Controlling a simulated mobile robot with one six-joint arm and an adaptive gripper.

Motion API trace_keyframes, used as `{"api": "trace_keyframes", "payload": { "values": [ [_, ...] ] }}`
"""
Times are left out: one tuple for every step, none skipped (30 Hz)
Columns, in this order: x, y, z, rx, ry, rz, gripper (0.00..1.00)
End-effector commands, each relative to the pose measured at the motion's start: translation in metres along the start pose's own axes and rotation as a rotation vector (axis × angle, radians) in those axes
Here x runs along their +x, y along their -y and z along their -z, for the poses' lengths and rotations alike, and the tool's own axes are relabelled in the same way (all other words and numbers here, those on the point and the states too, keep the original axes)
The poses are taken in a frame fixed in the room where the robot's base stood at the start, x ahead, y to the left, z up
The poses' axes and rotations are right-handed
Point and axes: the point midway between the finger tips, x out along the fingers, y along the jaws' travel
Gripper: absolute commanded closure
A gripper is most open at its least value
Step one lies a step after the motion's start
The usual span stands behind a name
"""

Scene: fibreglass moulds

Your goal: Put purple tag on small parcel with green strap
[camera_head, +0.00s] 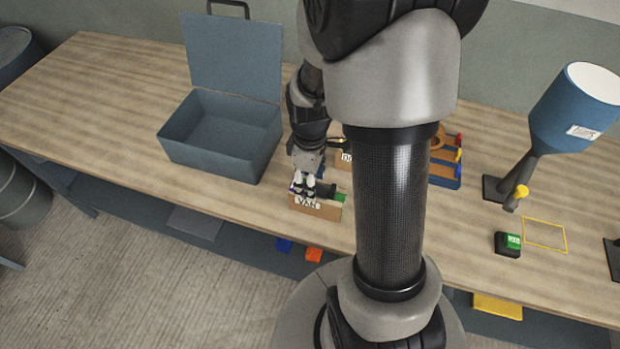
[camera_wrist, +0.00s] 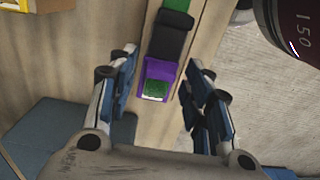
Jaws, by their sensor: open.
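A purple piece with a green patch (camera_wrist: 157,83), seemingly the purple tag, lies in the wooden tray marked VAN (camera_head: 318,208). A black block (camera_wrist: 171,38) and a green piece (camera_wrist: 178,4) lie in line beyond it. In the head view the black block (camera_head: 326,190) and green piece (camera_head: 341,198) show right of my gripper (camera_head: 304,189). My gripper (camera_wrist: 160,88) is open, its fingers on either side of the purple piece without visibly closing on it. I cannot tell which thing is the small parcel with the green strap.
An open blue case (camera_head: 215,165) stands left of the tray. Behind my arm is a rack (camera_head: 445,171) with coloured pieces. At right are a blue lamp-like funnel (camera_head: 575,110), a black block with green top (camera_head: 507,250) and a yellow outlined square (camera_head: 545,234).

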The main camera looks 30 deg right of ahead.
Motion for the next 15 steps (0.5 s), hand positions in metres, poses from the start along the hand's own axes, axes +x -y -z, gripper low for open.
{"api": "trace_keyframes", "payload": {
  "values": [
    [0.0,0.0,0.0,0.0,0.0,0.0,0.54],
    [0.0,0.0,0.0,0.0,0.0,0.0,0.54],
    [0.0,0.0,0.0,0.0,0.0,0.0,0.54],
    [0.0,0.0,0.0,0.0,0.0,0.0,0.54],
    [0.0,0.0,0.0,0.0,0.0,0.0,0.54],
    [-0.001,0.0,0.0,0.0,0.0,0.0,0.54],
    [-0.001,0.0,0.0,0.0,0.0,0.0,0.54],
    [-0.003,0.0,0.0,0.0,0.0,0.0,0.54],
    [-0.006,0.0,0.0,0.0,0.0,0.0,0.54],
    [-0.009,-0.001,0.0,0.0,-0.001,-0.002,0.54],
    [-0.013,-0.001,0.0,0.0,-0.001,-0.002,0.54],
    [-0.019,-0.001,0.001,0.0,-0.002,-0.004,0.54],
    [-0.025,-0.001,0.001,0.0,-0.002,-0.004,0.54],
    [-0.032,-0.001,0.001,0.0,-0.003,-0.004,0.54],
    [-0.041,-0.001,0.001,0.0,-0.003,-0.004,0.54]
  ]
}}
